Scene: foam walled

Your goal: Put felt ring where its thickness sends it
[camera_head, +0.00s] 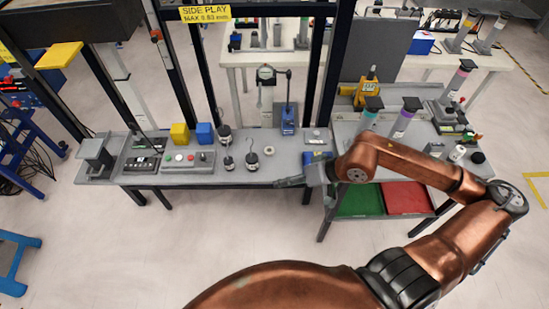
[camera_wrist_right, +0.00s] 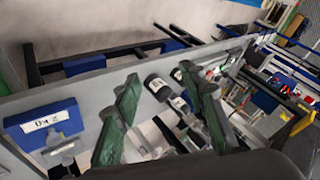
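A small off-white ring (camera_head: 268,150), which looks like the felt ring, lies on the grey bench (camera_head: 230,172) among dark weights. My right gripper (camera_head: 288,182) is at the bench's front edge, to the right of and nearer than the ring. In the right wrist view its two green fingers are spread apart (camera_wrist_right: 160,85), and I see nothing clearly held. The ring cannot be made out surely there. A dial gauge on a stand (camera_head: 266,75) is at the back of the bench, beside a blue device (camera_head: 288,118). My left gripper is out of view.
Dark weights (camera_head: 252,160) stand close around the ring. A button box (camera_head: 187,160) and yellow block (camera_head: 180,133) are further left. Green (camera_head: 360,200) and red (camera_head: 405,198) trays lie under the right-hand table. A labelled blue box (camera_wrist_right: 45,125) shows in the wrist view.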

